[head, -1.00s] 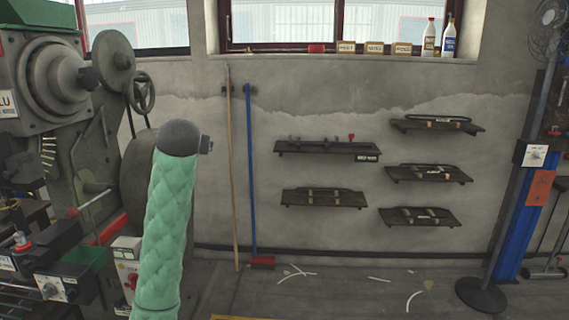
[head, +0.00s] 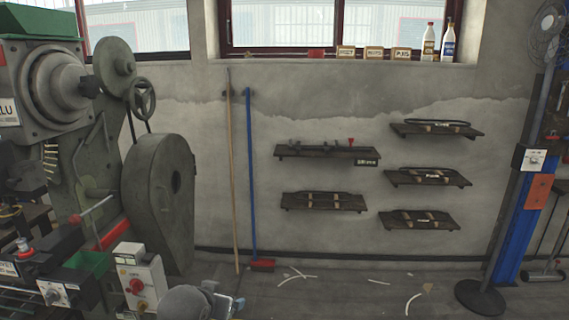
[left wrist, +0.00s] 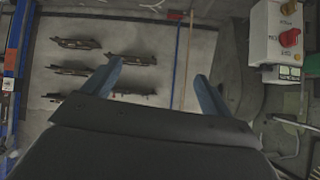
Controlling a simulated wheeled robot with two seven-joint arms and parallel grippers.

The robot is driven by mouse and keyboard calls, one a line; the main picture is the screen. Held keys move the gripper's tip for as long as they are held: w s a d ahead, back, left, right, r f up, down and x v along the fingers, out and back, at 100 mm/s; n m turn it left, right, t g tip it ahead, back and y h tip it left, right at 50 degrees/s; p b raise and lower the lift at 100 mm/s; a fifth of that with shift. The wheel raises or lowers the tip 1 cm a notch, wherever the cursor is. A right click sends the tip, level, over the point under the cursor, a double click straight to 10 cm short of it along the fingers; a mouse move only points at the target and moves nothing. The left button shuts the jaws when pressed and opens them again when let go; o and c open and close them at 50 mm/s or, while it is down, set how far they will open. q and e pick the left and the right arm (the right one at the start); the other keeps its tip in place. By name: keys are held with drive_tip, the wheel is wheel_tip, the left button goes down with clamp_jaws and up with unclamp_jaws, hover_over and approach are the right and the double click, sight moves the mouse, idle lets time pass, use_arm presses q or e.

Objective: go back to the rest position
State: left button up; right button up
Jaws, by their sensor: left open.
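My left gripper (left wrist: 158,72) shows in the left wrist view, its two blue-grey fingers spread wide with nothing between them. Beyond the fingers are the wall and its shelves, at a distance. In the head view only a rounded grey part of my arm shows at the bottom edge, left of centre. The gripper's fingers cannot be made out there. My right gripper is in neither view.
A large grey-green press (head: 157,200) stands at the left, with a control box (head: 140,279) in front. Dark wall shelves (head: 324,202), a blue-handled broom (head: 250,180) and a blue post (head: 515,235) stand farther off. The floor between holds scattered pale strips.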

use_arm(q)
drive_tip(key=s+d+f+g+p, duration=0.1)
drive_tip(key=s+f+g, duration=0.2)
drive_tip(key=s+f, duration=0.9)
drive_tip(key=s+f+g+p, duration=0.1)
drive_tip(key=s+f+g, duration=0.3)
drive_tip(key=s+f, duration=0.9)
drive_tip(key=s, duration=0.7)
drive_tip(key=shift+s+d+g, duration=0.3)
drive_tip(key=shift+s+d, duration=0.05)
drive_tip(key=shift+d, duration=0.05)
drive_tip(key=shift+n, duration=0.3)
